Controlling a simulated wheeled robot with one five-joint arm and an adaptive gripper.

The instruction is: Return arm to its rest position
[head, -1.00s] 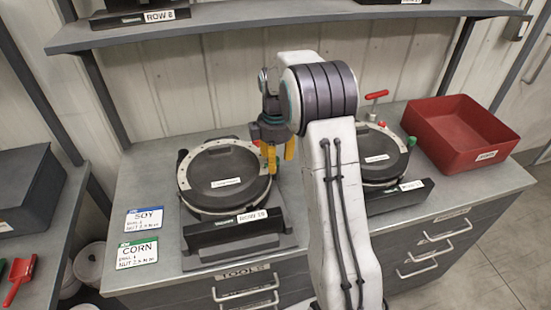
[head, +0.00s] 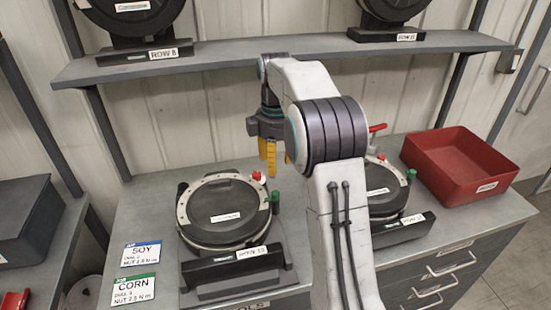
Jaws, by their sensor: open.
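My gripper (head: 274,152) hangs from my arm in the head view, with yellow fingers pointing down. It is open and I see nothing between its fingers. It is above and behind the right edge of the left round seed meter (head: 222,205), apart from it. My white and dark grey arm rises in front and hides part of the bench and the left side of the right round seed meter (head: 383,182).
The shelf (head: 250,63) with two more round units runs behind my arm. A red bin (head: 459,172) stands on the bench at right. SOY (head: 142,253) and CORN (head: 134,290) cards lie at left. Small red and green knobs stand at each bench meter's right side.

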